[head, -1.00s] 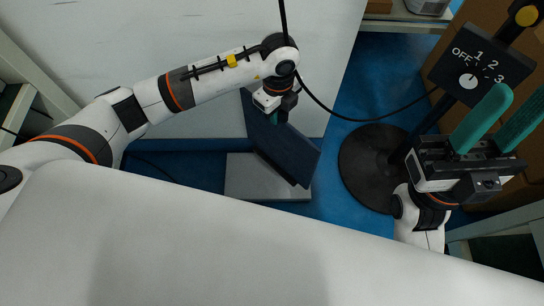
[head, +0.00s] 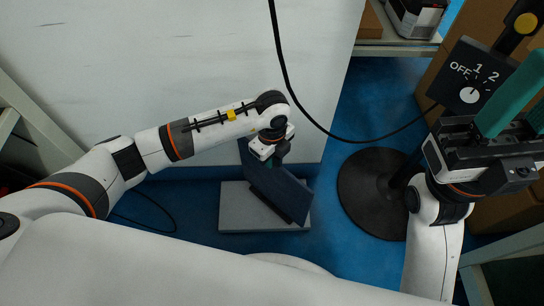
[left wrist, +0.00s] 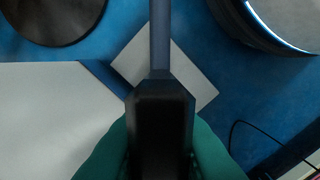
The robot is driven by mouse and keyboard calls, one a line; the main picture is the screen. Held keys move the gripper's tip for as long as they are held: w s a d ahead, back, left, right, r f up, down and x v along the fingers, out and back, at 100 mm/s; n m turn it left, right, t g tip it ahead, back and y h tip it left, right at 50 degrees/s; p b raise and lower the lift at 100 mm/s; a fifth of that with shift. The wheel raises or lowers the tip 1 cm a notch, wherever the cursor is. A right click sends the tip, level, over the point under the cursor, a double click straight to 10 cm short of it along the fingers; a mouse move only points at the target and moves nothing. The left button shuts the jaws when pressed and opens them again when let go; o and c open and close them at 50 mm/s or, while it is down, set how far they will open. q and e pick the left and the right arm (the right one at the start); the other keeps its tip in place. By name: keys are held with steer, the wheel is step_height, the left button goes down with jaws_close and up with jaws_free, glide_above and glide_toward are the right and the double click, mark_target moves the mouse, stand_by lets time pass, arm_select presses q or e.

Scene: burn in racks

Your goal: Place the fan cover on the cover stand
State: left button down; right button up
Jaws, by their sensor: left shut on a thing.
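The fan cover, which I take to be the dark blue-grey panel (head: 277,192), hangs tilted from my left gripper (head: 274,158). The gripper is shut on its upper part. In the left wrist view the green fingers (left wrist: 160,150) flank a black block, and the cover (left wrist: 160,45) shows edge-on as a narrow bar. The cover stand appears to be the pale grey slab (head: 238,212) on the floor; it also shows in the left wrist view (left wrist: 197,78). The cover overlaps it in the picture; I cannot tell whether they touch. My right gripper (head: 526,103) is open and empty, green fingers apart.
A large white surface (head: 180,60) rises behind the left arm. A round black pedestal base (head: 368,195) stands right of the slab, with a dial switch box (head: 470,80) above. A black cable (head: 320,122) crosses between. Cardboard boxes (head: 455,65) stand at right. Blue floor shows around the slab.

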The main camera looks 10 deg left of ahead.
arm_select(q)
steer(key=shift+f, duration=0.1)
steer(key=c, duration=1.4)
jaws_free()
steer(key=shift+o, duration=0.2)
